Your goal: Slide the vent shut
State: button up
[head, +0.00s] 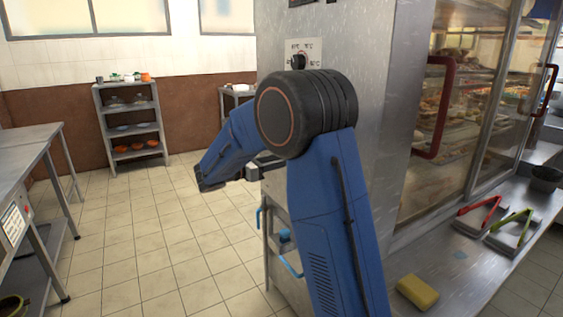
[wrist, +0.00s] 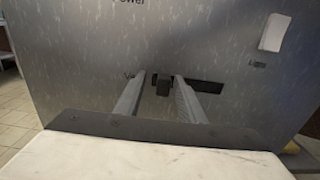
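In the wrist view the vent slider is a small dark knob (wrist: 163,88) at the left part of a dark horizontal slot (wrist: 207,87) in a grey metal panel. The printed label beside it is partly covered and reads "Ve". My gripper (wrist: 161,76) is open, with one finger on each side of the knob. Small gaps seem to show between the knob and both fingers. I cannot tell how deep the fingertips reach. In the head view my arm hides the vent and most of the gripper.
A white switch (wrist: 275,32) labelled "Light" is at the upper right of the panel. The head view shows a glass-fronted food cabinet with a red handle (head: 436,108), tongs (head: 478,214) and a yellow sponge (head: 418,292) on its ledge. Tiled floor (head: 150,240) lies open on the left.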

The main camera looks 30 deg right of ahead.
jog(key=a, duration=1.7)
jog(key=shift+s+a, duration=0.2)
jog(key=shift+s, duration=0.15)
